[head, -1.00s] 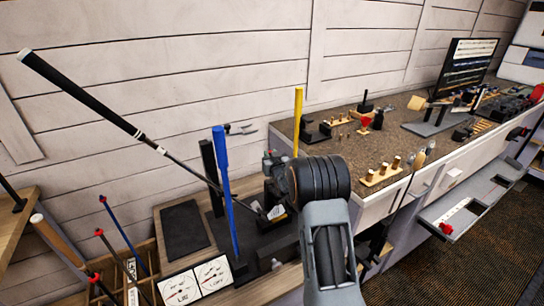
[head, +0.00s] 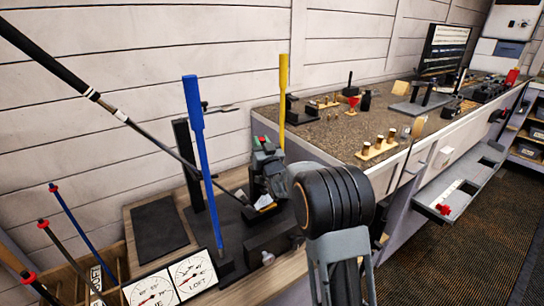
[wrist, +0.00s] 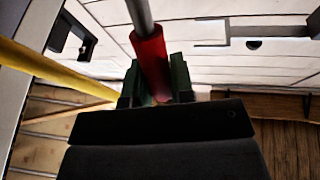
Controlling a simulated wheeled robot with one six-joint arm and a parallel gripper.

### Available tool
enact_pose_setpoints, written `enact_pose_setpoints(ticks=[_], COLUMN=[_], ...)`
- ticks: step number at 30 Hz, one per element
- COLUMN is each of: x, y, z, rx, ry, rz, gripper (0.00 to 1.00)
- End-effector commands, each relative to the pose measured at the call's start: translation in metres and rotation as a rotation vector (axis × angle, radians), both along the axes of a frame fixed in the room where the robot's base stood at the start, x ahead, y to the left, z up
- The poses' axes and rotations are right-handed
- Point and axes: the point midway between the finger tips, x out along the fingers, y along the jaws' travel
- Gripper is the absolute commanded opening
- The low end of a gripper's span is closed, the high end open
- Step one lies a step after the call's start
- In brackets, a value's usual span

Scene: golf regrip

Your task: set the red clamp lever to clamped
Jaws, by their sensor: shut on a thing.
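The red clamp lever (wrist: 150,62) shows in the wrist view as a red sleeve on a grey rod, between the two dark green fingers of my gripper (wrist: 155,86). My gripper is shut on it. In the head view my gripper (head: 268,170) is at the dark clamp stand, with a small red bit of the lever (head: 262,138) at its top. My arm and gripper hide most of the clamp, so the lever's exact angle is unclear. A golf club with a black grip (head: 45,55) slants down from upper left toward the clamp.
A blue lever (head: 194,105) and a yellow lever (head: 284,95) stand upright either side of the clamp. Two dial gauges (head: 193,273) stand in front. A granite-topped bench (head: 340,140) with tools is at right. Clubs stand in a wooden rack at lower left.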

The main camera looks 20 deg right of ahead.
Motion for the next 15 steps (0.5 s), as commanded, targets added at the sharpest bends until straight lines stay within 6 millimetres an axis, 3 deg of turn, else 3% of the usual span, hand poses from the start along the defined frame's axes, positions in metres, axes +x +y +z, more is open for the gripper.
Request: enact_pose_setpoints(ticks=[1,15], x=[-0.004,-0.026], y=[0.0,-0.004], z=[-0.016,-0.022], rx=[0.009,0.072], ry=[-0.033,-0.255], rz=[0.0,0.005], gripper=[0.0,0.0])
